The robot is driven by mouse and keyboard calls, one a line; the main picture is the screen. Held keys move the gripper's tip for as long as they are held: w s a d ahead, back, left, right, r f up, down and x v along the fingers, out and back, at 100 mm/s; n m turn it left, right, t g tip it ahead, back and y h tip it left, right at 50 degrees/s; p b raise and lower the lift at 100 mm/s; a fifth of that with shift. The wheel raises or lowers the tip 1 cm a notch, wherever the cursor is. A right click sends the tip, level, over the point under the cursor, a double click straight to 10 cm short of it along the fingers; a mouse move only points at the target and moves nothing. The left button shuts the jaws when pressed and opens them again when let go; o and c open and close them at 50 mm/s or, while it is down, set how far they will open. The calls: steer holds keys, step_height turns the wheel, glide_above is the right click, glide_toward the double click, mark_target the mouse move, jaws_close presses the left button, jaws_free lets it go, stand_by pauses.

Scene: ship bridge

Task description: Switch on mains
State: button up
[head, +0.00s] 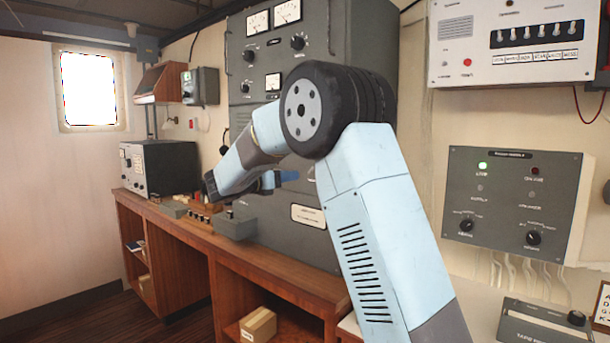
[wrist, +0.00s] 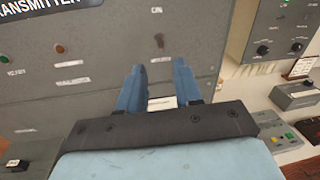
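A small dark toggle switch (wrist: 159,41) sits on the grey transmitter panel (wrist: 105,35) in the wrist view. A small label, too blurred to read surely, is above it. I cannot confirm that it is the mains switch, or its position. My gripper (wrist: 159,75) has two blue fingers spread apart with nothing between them. The switch appears just beyond the fingertips, between their lines, with no visible contact. In the head view my gripper (head: 288,176) is by the front of the grey cabinet (head: 345,35). My arm hides the switch there.
An orange lamp (wrist: 59,47) is on the panel's left. A wooden bench (head: 200,230) below carries a grey box (head: 236,224) and other small devices. A grey wall unit with a lit green lamp (head: 483,166) is on the right, under a white switch panel (head: 515,75).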

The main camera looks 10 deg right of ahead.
steer(key=x, duration=0.6)
steer(key=shift+w+d, duration=0.2)
steer(key=shift+d, duration=0.2)
jaws_close()
